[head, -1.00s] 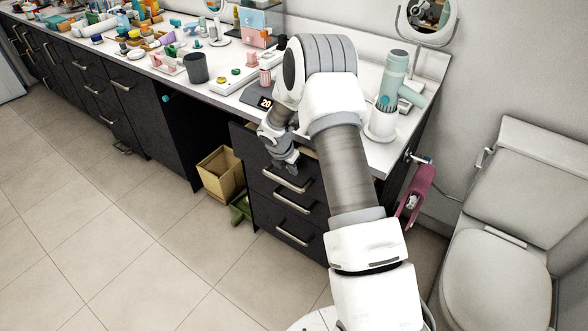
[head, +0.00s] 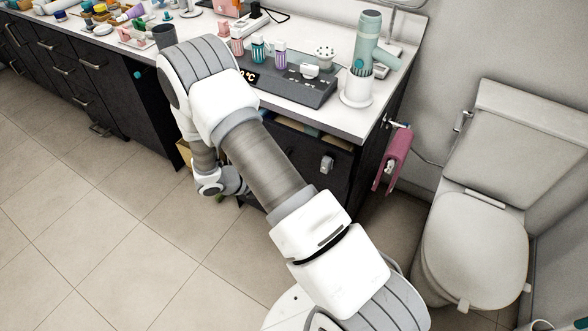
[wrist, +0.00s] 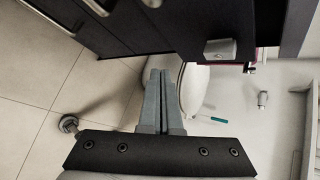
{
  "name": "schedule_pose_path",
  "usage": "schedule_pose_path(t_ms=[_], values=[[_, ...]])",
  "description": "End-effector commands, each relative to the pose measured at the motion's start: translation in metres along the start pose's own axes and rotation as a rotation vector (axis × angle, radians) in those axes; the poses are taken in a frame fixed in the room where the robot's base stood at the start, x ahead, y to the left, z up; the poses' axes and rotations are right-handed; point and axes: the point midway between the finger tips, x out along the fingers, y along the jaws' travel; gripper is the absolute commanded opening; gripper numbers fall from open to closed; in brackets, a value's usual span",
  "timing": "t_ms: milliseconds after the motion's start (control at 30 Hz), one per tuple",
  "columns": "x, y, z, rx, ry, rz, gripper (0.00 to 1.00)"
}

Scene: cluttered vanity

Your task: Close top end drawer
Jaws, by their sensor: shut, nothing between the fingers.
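The top end drawer (head: 308,158) is in the dark cabinet under the right end of the counter. It stands partly open: a strip of its inside shows above its front, below the counter edge. Its silver handle (head: 327,163) shows right of my arm, which hides the left part of the front. In the wrist view, a dark drawer front with a silver handle (wrist: 220,50) lies just beyond my fingertips. My gripper (wrist: 160,75) is shut and empty, apart from the handle in the picture. In the head view, my wrist is low, left of the drawers, and the fingertips are hidden.
The white counter (head: 345,120) holds a grey device (head: 290,85), small bottles and a teal hair dryer (head: 366,40). A pink towel (head: 392,160) hangs at the cabinet's right side, before the toilet (head: 470,225). The tiled floor (head: 130,240) at left is clear.

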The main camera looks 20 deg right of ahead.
Motion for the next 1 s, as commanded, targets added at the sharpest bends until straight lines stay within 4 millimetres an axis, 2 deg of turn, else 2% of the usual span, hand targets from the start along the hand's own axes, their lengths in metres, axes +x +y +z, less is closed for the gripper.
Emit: schedule_pose_path(t_ms=[33,133,300,467,667,1000], values=[[0.011,0.012,-0.019,-0.114,-0.082,-0.090,0.00],[0.010,0.012,-0.029,-0.293,-0.253,-0.254,0.00],[-0.007,0.018,-0.031,-0.486,-0.504,-0.444,0.00],[-0.020,0.021,-0.028,-0.556,-0.618,-0.518,0.00],[-0.010,0.015,-0.017,-0.561,-0.629,-0.528,0.00],[0.041,-0.004,0.030,-0.557,-0.625,-0.525,0.00]])
